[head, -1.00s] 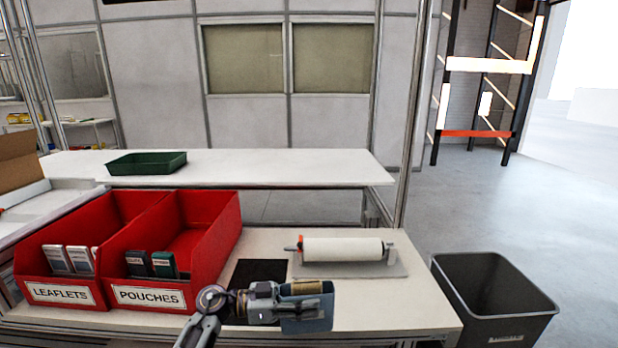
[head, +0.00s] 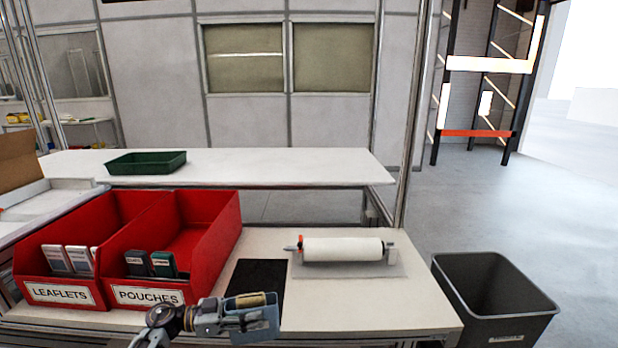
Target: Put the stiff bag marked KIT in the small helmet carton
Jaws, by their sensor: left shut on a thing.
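My left gripper (head: 238,308) is shut on a blue-grey stiff bag (head: 264,325) with a tan, roll-like part at its top. It holds the bag near the bench's front edge, beside the front right corner of the POUCHES bin. No KIT mark can be read on it from here. A brown cardboard piece (head: 14,162) stands at the far left, cut off by the picture edge; I cannot tell whether it belongs to the small helmet carton. My right gripper is out of view.
Red bins marked LEAFLETS (head: 60,294) and POUCHES (head: 150,297) hold several upright packets. A black mat (head: 256,276) lies beside them. A white roll (head: 342,249) sits on its holder. A green tray (head: 146,163) is on the back shelf. A grey bin (head: 490,300) stands right.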

